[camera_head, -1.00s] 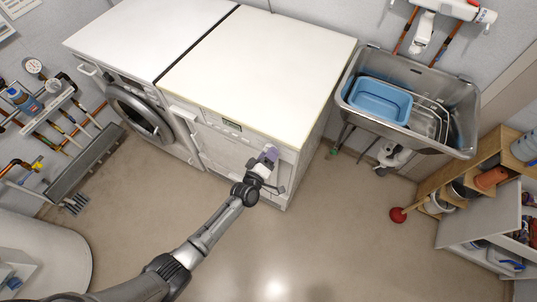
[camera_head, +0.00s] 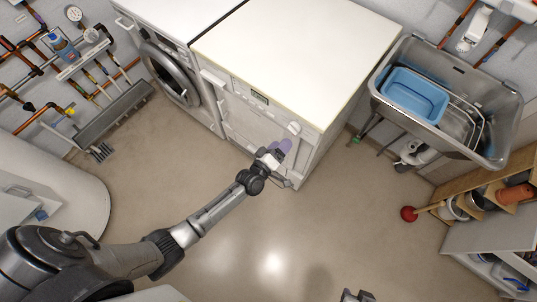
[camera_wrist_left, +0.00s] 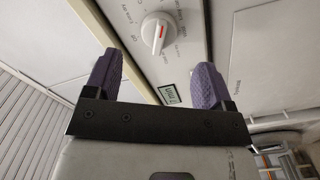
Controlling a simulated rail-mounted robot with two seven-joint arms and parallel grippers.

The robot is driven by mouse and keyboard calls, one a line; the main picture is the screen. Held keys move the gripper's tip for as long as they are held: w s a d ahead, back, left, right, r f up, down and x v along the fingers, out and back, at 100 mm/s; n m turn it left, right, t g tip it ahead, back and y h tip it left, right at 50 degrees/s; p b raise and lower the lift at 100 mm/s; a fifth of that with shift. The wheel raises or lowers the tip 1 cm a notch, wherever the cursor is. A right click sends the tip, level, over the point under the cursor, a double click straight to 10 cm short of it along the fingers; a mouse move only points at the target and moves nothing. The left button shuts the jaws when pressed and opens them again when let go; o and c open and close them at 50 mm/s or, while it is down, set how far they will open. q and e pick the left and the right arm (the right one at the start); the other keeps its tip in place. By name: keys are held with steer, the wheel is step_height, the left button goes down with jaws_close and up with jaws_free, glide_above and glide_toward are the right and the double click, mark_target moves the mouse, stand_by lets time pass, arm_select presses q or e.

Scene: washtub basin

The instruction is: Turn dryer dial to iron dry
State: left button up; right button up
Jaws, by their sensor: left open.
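The dryer (camera_head: 262,127) is the right-hand white machine, with its control panel along the top of the front. Its round white dial (camera_head: 294,128) sits at the panel's right end. In the left wrist view the dial (camera_wrist_left: 159,30) shows a red pointer mark and printed labels around it, too blurred to read surely. My left gripper (camera_head: 283,147) is open, with purple fingertips just in front of and below the dial. In the left wrist view its fingers (camera_wrist_left: 155,82) are spread and empty, apart from the dial. A dark tip, probably my right gripper (camera_head: 356,296), shows at the bottom edge.
A washer with a round door (camera_head: 170,73) stands left of the dryer. A steel sink (camera_head: 505,125) with a blue basin (camera_head: 415,94) is at the right. A red plunger (camera_head: 408,214) and wooden shelves (camera_head: 490,180) stand lower right. The floor in front is clear.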

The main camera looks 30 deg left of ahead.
arm_select(q)
steer(key=s, duration=0.7)
steer(key=shift+a, duration=0.45)
steer(key=shift+s, duration=0.1)
